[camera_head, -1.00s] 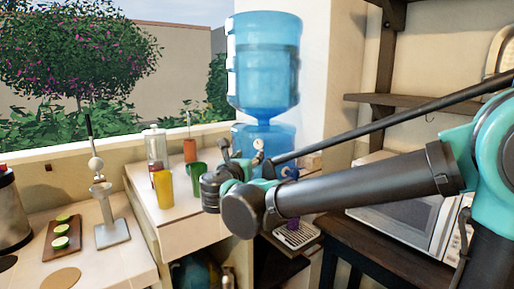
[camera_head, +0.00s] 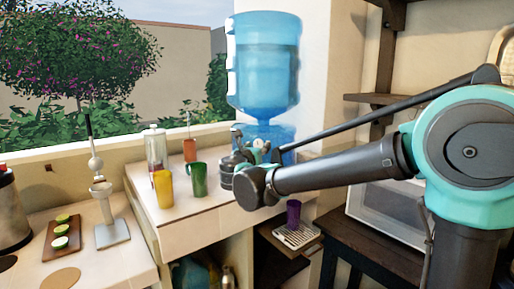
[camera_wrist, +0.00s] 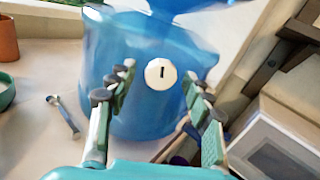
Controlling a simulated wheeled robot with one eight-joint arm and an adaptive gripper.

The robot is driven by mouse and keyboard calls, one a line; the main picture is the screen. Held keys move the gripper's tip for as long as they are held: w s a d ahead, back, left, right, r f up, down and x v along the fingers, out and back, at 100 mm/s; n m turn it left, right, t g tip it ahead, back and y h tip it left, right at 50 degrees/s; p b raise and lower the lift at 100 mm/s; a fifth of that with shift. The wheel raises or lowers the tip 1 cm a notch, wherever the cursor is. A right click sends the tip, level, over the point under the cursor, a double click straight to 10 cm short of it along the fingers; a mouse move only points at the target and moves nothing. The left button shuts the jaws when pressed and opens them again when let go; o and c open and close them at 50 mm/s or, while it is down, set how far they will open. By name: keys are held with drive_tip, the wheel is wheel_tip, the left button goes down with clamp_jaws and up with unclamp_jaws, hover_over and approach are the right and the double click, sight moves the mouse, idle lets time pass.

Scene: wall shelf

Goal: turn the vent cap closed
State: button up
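The vent cap (camera_wrist: 161,73) is a round white disc with a short dark upright mark, on the front of the blue dispenser body (camera_wrist: 88,80) in the wrist view. My gripper (camera_wrist: 158,84) is open, with one finger on each side of the cap in the picture. The cap shows clear between the fingertips, with nothing held. Whether the tips reach the cap's depth I cannot tell. In the head view my gripper (camera_head: 256,150) is in front of the dispenser, and my wrist hides much of the lower dispenser.
A green mug (camera_head: 199,180) and a yellow cup (camera_head: 163,188) stand on the counter left of my wrist. A purple cup (camera_head: 293,213) stands on the drip tray (camera_head: 300,238) below. A microwave (camera_head: 385,215) is at the right. A small metal object (camera_wrist: 62,117) lies left of the dispenser.

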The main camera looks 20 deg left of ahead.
drive_tip(key=c, duration=1.1)
drive_tip(key=shift+c, duration=0.2)
drive_tip(key=shift+m, duration=0.3)
drive_tip(key=m, duration=0.4)
drive_tip(key=shift+g, duration=0.3)
drive_tip(key=m, duration=0.5)
drive_tip(key=shift+r+m, duration=0.1)
drive_tip(key=shift+m, duration=0.2)
drive_tip(key=m+y, duration=0.1)
drive_tip(key=m, duration=0.3)
drive_tip(key=shift+m+g, duration=0.3)
drive_tip(key=shift+m, duration=0.1)
drive_tip(key=m+y, duration=0.1)
drive_tip(key=m, duration=0.3)
drive_tip(key=shift+d+r, duration=0.1)
drive_tip(key=shift+m, duration=0.4)
